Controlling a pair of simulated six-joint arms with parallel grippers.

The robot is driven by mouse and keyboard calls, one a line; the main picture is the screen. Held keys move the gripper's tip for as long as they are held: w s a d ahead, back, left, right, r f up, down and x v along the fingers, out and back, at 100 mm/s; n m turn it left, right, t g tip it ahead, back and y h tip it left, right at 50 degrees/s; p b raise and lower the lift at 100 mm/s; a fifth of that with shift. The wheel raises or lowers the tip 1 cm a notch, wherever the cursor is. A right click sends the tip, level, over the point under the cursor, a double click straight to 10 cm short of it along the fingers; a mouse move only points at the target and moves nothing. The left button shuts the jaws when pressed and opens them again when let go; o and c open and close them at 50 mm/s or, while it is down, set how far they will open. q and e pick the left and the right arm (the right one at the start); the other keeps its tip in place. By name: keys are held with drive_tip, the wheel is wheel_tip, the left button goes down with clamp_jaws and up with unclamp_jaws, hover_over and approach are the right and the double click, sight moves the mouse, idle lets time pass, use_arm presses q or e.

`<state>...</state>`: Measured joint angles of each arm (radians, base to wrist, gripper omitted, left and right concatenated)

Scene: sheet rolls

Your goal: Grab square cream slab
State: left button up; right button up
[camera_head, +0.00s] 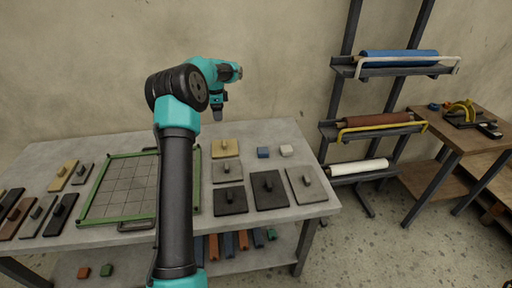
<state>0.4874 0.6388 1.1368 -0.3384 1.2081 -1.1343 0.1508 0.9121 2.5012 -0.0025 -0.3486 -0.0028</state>
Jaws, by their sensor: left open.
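The square cream slab (225,148) lies flat near the back of the grey table, with a small knob on top. My left gripper (218,115) hangs in the air above the table's back edge, a little behind and above the slab, pointing down. It is apart from the slab. Its jaws look small here, and I see nothing held in them. My left arm crosses the middle of the view and hides part of the green-framed grid. My right gripper is not in view.
Grey and dark knobbed slabs (269,189) lie close in front of the cream one. A blue block (263,153) and a white block (287,150) sit to its right. A green-framed grid (122,185) lies left. A rack with rolls (398,57) stands at right.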

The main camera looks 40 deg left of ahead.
use_arm(q)
drive_tip(key=shift+w+d+r, duration=0.1)
drive_tip(key=shift+w+d, duration=0.15)
hover_over(224, 143)
drive_tip(key=f, duration=1.2)
drive_tip(key=shift+s+a, duration=0.1)
drive_tip(key=shift+a, duration=0.1)
drive_tip(key=shift+f, duration=0.15)
drive_tip(key=shift+w+d+f, duration=0.1)
drive_tip(key=shift+w+f, duration=0.05)
drive_tip(key=shift+f, duration=1.15)
drive_tip(key=shift+w+f, duration=0.1)
drive_tip(key=shift+f, duration=1.2)
drive_tip(key=shift+c, duration=0.2)
